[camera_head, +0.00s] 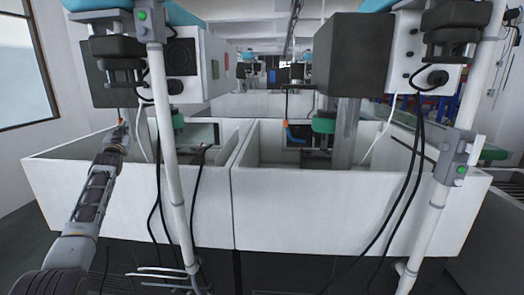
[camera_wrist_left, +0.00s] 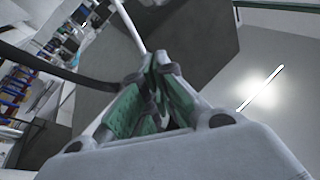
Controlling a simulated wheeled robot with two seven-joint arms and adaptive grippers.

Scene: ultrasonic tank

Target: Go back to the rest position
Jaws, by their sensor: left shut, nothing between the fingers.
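My left arm comes in from the lower left in the head view and reaches up over the front wall of the left white tank (camera_head: 120,205). My left gripper (camera_head: 122,121) is small there, near the tank's left side and below the dark box of the machine. In the left wrist view the left gripper (camera_wrist_left: 152,68) shows its green-padded fingers, shut with nothing between them. A dark grey block and a pale cable lie beyond the fingertips. My right gripper is in neither view.
A right white tank (camera_head: 345,210) stands beside the left one. White upright poles (camera_head: 174,180) with grey switch boxes rise in front of both tanks. Black cables (camera_head: 400,200) hang over the front walls.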

